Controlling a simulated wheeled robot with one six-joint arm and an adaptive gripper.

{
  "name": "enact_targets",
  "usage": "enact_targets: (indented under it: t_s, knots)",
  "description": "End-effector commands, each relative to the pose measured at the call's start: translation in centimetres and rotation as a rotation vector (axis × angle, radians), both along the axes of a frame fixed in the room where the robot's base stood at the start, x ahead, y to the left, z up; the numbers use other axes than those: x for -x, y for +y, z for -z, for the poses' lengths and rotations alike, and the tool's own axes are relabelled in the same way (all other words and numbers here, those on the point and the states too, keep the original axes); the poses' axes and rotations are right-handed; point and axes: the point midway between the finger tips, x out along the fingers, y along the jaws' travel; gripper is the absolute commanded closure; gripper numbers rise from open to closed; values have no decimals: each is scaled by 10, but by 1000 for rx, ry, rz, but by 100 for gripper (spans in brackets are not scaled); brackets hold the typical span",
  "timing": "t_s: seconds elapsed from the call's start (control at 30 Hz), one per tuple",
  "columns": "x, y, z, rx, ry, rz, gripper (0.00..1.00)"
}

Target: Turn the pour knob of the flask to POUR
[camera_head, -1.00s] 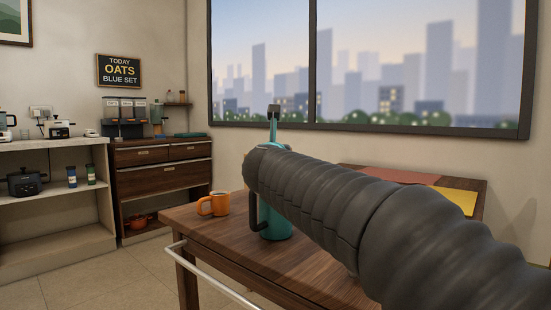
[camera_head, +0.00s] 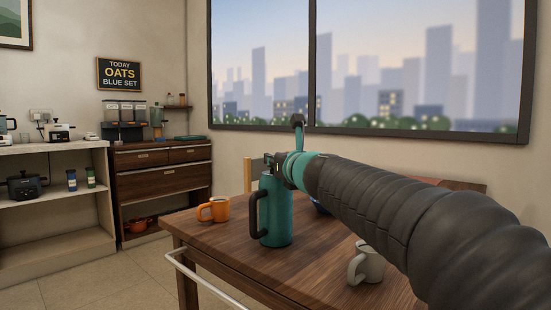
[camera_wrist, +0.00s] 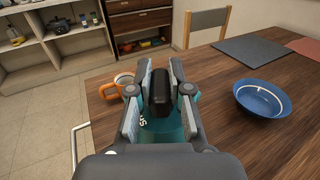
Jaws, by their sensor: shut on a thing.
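The teal flask (camera_head: 275,222) stands upright on the wooden table, with its dark handle on the left side. In the wrist view its teal body (camera_wrist: 160,134) shows below and behind the fingers, with partly hidden lettering. My gripper (camera_head: 272,160) is at the top of the flask. In the wrist view my gripper (camera_wrist: 160,85) has its two fingers on either side of a black knob (camera_wrist: 160,95) on the flask's top and is shut on it. No POUR mark can be read, so I cannot tell the knob's setting.
An orange mug (camera_head: 213,208) stands left of the flask, close to it in the wrist view. A light grey mug (camera_head: 366,265) stands on the front right. A blue bowl (camera_wrist: 262,98) is on the table to the right in the wrist view. A chair (camera_wrist: 207,20) stands behind the table.

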Motion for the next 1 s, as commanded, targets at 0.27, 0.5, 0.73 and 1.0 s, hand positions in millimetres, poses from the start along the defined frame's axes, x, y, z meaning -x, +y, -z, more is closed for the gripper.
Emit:
enact_targets:
  t_s: [0.27,0.5,0.73,1.0]
  knots:
    - [-1,-1,-1,0,0,-137,100]
    - [-1,-1,-1,1,0,-236,100]
    - [0,0,-1,1,0,-275,100]
    - [0,0,0,0,0,-281,100]
